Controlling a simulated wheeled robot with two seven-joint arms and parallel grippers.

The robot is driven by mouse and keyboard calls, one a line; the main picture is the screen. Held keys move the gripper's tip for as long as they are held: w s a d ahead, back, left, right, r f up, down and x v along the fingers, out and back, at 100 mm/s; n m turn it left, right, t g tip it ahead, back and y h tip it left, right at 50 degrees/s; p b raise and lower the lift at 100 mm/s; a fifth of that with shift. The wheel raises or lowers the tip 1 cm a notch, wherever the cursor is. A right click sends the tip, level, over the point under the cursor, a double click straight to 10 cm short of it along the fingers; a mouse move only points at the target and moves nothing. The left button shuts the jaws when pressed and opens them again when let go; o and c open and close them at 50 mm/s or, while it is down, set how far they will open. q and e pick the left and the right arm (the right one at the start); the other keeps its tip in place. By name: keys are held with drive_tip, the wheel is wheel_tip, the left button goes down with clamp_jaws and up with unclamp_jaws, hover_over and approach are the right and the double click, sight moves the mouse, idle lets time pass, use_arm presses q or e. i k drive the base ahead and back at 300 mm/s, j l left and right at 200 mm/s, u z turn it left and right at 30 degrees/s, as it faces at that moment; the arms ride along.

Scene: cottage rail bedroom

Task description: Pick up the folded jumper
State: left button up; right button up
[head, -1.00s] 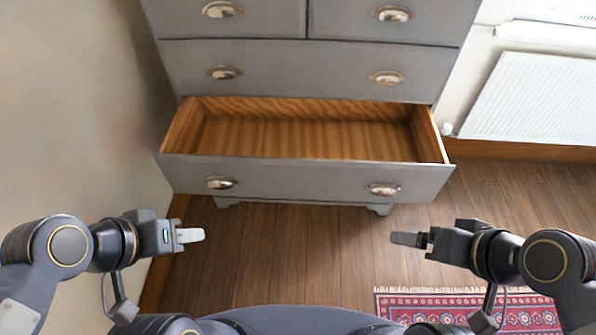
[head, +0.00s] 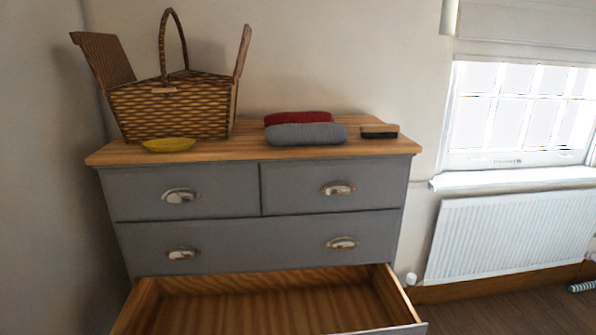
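Two folded knitted items lie on the wooden top of the grey chest of drawers (head: 240,150). A grey folded one (head: 306,134) is in front, near the top's front edge. A red folded one (head: 297,117) lies just behind it, partly hidden by the grey one. I cannot tell which of them is the jumper. The chest's bottom drawer (head: 270,300) is pulled out, and the part of it in view is empty. Neither of my grippers is in the view now.
A wicker basket (head: 170,108) with raised lids stands on the left of the top, with a yellow dish (head: 168,145) before it. A brush (head: 379,131) lies at the right end. A radiator (head: 510,235) and window (head: 520,110) are to the right.

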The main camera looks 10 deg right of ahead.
sight(318, 133)
drive_tip(key=i+l+u, duration=0.2)
drive_tip(key=u, duration=0.15)
drive_tip(key=i+l+u, duration=0.15)
drive_tip(key=l+u, duration=0.15)
drive_tip(key=l, duration=0.15)
drive_tip(key=i+l+u, duration=0.1)
drive_tip(key=l+u, duration=0.55)
drive_tip(key=l, duration=0.15)
